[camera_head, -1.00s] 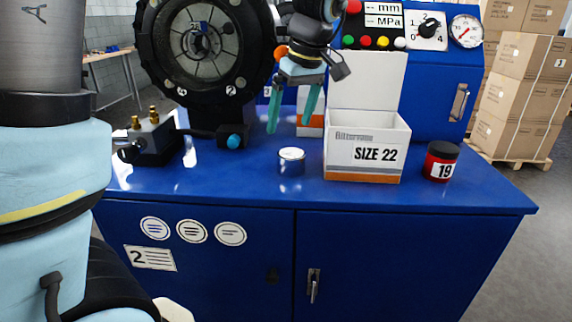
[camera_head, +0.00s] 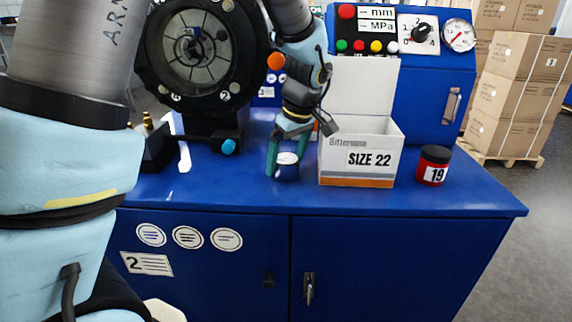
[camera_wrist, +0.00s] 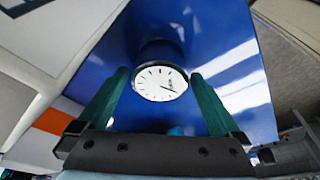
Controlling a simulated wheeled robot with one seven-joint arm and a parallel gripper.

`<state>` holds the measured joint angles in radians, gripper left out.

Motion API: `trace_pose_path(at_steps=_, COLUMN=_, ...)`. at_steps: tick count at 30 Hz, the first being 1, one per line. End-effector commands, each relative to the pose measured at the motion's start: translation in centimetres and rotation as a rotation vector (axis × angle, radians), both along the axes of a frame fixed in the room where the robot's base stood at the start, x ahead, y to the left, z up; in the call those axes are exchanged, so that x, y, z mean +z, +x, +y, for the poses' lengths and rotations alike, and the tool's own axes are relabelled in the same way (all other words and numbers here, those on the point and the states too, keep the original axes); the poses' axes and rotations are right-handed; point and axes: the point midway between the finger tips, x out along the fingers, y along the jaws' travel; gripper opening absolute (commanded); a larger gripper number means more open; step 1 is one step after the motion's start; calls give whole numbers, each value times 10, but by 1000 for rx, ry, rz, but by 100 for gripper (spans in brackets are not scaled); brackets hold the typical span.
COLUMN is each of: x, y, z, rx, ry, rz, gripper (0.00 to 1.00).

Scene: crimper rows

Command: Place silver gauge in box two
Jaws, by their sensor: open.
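The silver gauge (camera_head: 287,172) stands on the blue bench top, just left of the open white box marked SIZE 22 (camera_head: 340,166). In the wrist view the gauge's white dial (camera_wrist: 160,84) faces up at me, with a thin dark pointer. My gripper (camera_head: 287,158) reaches down to the gauge with its green fingers apart, one on each side. In the wrist view the two fingertips (camera_wrist: 160,76) flank the dial with gaps. The inside bottom of the box is hidden by its front wall.
A red jar with a black lid, marked 19 (camera_head: 434,166), stands right of the box. A large black round machine part (camera_head: 197,48) stands behind on the left. The blue bench top (camera_head: 235,195) is clear along the front. Stacked cartons (camera_head: 515,95) stand at the right.

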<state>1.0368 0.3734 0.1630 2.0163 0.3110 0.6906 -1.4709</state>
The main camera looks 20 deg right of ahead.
Motion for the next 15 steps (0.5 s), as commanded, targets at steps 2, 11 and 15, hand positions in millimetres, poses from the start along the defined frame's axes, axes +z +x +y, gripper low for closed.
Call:
trace_pose_path(at_steps=2, x=-5, y=1, z=1, rx=0, ry=1, rz=1, gripper=100)
trace_pose_path(at_steps=11, x=-7, y=2, z=1, rx=0, ry=0, rz=0, gripper=93)
trace_pose_path(at_steps=15, x=-7, y=2, z=1, rx=0, ry=0, rz=0, gripper=78)
